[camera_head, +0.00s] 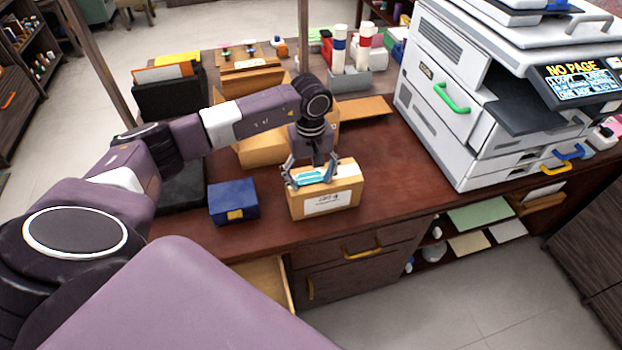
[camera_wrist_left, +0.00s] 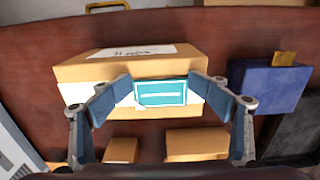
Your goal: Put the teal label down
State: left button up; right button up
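The teal label (camera_head: 312,177) is a small flat teal rectangle with a white line across it. It also shows in the left wrist view (camera_wrist_left: 161,92), spanning the space between my fingertips. My left gripper (camera_head: 310,174) is shut on it, with a fingertip (camera_wrist_left: 161,88) at each short end. The label is at the top of a cardboard box (camera_head: 322,202) with a white printed sticker on its front. I cannot tell whether the label touches the box. My right gripper is not in view.
A blue box (camera_head: 233,201) stands to the left of the cardboard box. A large grey printer (camera_head: 462,100) stands at the right. More cardboard boxes and a grey holder (camera_head: 350,80) are behind. The brown desk (camera_head: 400,180) is clear between the box and the printer. A drawer (camera_head: 266,278) below is open.

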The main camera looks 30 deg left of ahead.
aim_at(311, 182)
pick_arm(q)
jog(key=shift+f, duration=0.1)
jog(key=shift+r+p, duration=0.55)
jog(key=shift+p, duration=0.1)
jog(key=shift+r, duration=0.35)
notch_tip(311, 182, up, 12)
jog(key=b, duration=0.4)
jog(key=shift+f, duration=0.2)
jog(key=shift+a+r, duration=0.1)
